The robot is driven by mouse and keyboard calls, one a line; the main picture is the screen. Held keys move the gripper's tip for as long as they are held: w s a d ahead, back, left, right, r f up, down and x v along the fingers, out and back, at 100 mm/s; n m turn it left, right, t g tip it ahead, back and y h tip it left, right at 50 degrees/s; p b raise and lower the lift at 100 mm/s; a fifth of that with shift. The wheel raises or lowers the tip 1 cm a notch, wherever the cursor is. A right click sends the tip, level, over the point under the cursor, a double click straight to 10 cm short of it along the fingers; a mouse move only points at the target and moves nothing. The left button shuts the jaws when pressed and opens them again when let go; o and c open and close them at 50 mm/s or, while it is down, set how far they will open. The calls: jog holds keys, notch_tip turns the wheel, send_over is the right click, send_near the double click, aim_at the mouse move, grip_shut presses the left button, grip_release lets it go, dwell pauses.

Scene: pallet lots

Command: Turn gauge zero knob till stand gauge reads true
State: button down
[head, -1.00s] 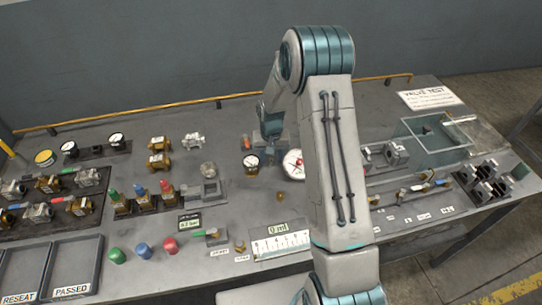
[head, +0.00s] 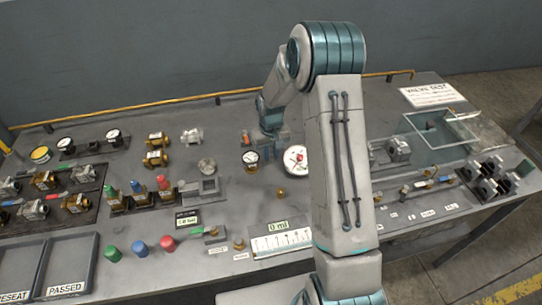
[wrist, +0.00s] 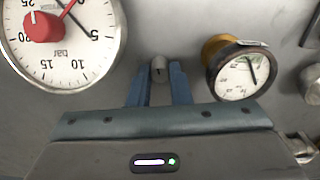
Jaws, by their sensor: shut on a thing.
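My gripper (wrist: 158,85) is shut on a small grey knob (wrist: 159,66), which stands between its two blue fingertips in the wrist view. The large white gauge (wrist: 75,55), marked "bar", is left of the fingers. It has a red knob (wrist: 42,27) on its face, a red pointer and a thin black needle. This gauge (head: 295,166) also shows in the head view, beside my arm. A smaller brass-bodied gauge (wrist: 240,75) with a black rim is right of the fingers. In the head view my forearm and wrist hide the knob.
A small digital display (head: 187,220) stands at the front of the bench; its figures are hard to read. Valves with coloured caps (head: 138,195) stand to the left. A clear-walled tank (head: 435,140) stands at the right. A graduated white plate (head: 282,241) lies in front.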

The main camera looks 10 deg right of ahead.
aim_at(271, 155)
jog(key=shift+n+b, duration=0.7)
jog(key=shift+n, duration=0.9)
jog(key=c, duration=1.3)
grip_release()
jog(key=shift+r+b, duration=0.9)
jog(key=shift+r, duration=6.05)
